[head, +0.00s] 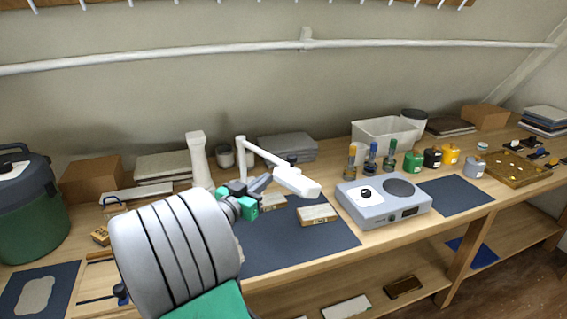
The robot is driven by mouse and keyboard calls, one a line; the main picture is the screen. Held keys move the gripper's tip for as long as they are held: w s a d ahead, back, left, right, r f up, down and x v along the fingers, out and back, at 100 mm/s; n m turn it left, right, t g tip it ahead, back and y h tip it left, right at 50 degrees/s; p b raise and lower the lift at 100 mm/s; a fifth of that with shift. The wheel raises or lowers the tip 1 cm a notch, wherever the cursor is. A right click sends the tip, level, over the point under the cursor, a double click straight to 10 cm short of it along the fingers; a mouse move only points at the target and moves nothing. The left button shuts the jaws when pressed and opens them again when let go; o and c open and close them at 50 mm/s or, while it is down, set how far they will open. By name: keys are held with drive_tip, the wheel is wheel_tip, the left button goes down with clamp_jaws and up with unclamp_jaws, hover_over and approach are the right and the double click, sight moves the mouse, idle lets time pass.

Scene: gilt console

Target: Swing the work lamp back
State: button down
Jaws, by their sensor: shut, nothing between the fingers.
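The white work lamp (262,154) stands on the wooden bench. Its upright post is at the back, and its arm reaches right and forward to a white head (297,182) above the dark blue mat (325,236). My gripper (264,181) is shut and empty. Its dark fingers are just left of the lamp head and below the lamp arm. I cannot tell whether they touch the lamp. My arm hides the left part of the mat and some of the bench.
Wooden blocks (317,215) lie on the mat under the lamp. A grey device (382,204) with a round plate stands to the right, with several bottles (413,161) behind it. A white pillar (199,160) stands left of the lamp. A second mat (456,194) is bare.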

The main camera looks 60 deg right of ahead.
sight(289, 161)
drive_tip(key=d+p, duration=0.1)
drive_tip(key=d, duration=0.2)
drive_tip(key=d+p, duration=0.1)
drive_tip(key=d, duration=0.1)
drive_tip(key=s+d, duration=0.1)
drive_tip(key=d, duration=0.2)
drive_tip(key=shift+d+r+p, duration=0.15)
drive_tip(key=shift+d+p, duration=0.2)
drive_tip(key=shift+p, duration=0.05)
drive_tip(key=shift+d, duration=0.6)
drive_tip(key=shift+d+f, duration=0.1)
drive_tip(key=shift+f, duration=0.1)
